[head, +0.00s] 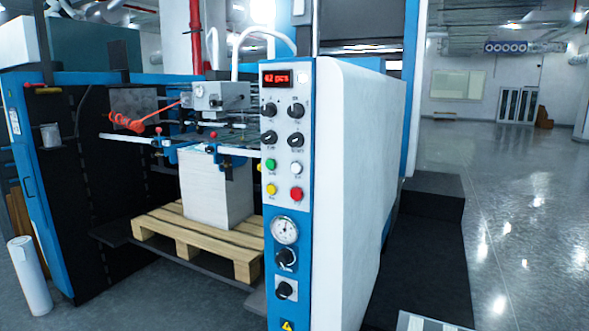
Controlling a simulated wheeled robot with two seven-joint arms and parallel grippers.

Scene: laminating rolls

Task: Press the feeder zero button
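A blue and grey control panel (286,230) stands upright at the front of the machine, near the middle of the head view. Its red display (276,78) reads "42 pcs". A white button (302,77) sits right of the display. Several black knobs are below it. Lower down are a green button (271,165), a white button (296,168), a yellow button (271,190) and a red button (296,194). The labels are too small to read, so I cannot tell which is the feeder zero button. Neither of my grippers is in view.
Left of the panel, a white paper stack (215,190) stands on a wooden pallet (200,240) inside the machine. A white roll (30,275) stands at the far left. A dark step (425,250) is beside the machine's white side. Open floor (520,220) lies to the right.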

